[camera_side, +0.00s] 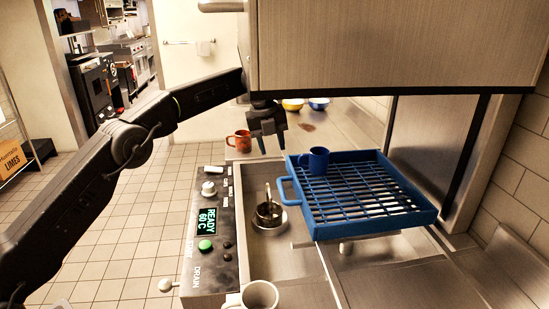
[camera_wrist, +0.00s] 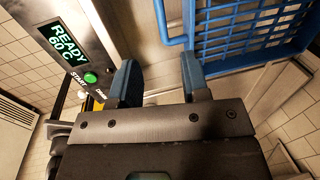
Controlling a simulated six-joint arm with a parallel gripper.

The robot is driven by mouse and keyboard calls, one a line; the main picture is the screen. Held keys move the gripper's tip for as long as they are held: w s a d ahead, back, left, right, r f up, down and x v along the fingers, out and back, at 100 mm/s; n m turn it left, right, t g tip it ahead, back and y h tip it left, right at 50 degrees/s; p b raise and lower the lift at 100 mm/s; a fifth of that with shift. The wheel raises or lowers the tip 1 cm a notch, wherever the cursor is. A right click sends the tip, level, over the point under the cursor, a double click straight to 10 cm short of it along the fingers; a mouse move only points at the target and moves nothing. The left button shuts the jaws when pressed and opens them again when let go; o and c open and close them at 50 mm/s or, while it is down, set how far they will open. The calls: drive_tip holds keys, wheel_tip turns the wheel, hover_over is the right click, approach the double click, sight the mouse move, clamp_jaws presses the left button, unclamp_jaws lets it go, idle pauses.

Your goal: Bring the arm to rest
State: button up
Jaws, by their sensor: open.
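My gripper (camera_side: 270,143) is open and empty, pointing down beside the left edge of the blue rack, under the raised metal hood. In the wrist view its two blue fingertips (camera_wrist: 160,80) are spread apart with nothing between them. The arm reaches in from the left of the side view.
A blue rack (camera_side: 433,212) holds a blue mug (camera_side: 319,160). An orange mug (camera_side: 243,141) stands behind the control panel (camera_side: 196,262), which reads READY 60 C. A white mug (camera_side: 260,294) is in front. The metal hood (camera_side: 390,45) hangs above. Two bowls (camera_side: 293,104) sit behind.

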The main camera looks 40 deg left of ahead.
drive_tip(key=shift+r, duration=0.25)
drive_tip(key=s+a+f+n+y, duration=0.25)
drive_tip(key=s+f+n, duration=0.2)
drive_tip(key=n, duration=0.55)
drive_tip(key=s+r+n+t, duration=0.1)
drive_tip(key=s+r+n, duration=0.4)
drive_tip(key=s, duration=0.4)
drive_tip(key=s+r+n+t, duration=0.1)
drive_tip(key=s+r+n, duration=0.4)
drive_tip(key=s, duration=0.4)
drive_tip(key=s+d+f+n+t, duration=0.1)
drive_tip(key=s+n, duration=0.2)
drive_tip(key=s, duration=0.6)
drive_tip(key=s+d+f+n+t, duration=0.1)
drive_tip(key=s+f+n, duration=0.1)
drive_tip(key=s, duration=0.8)
drive_tip(key=shift+d+n+h, duration=0.3)
drive_tip(key=shift+n+h, duration=0.15)
drive_tip(key=shift+n, duration=0.45)
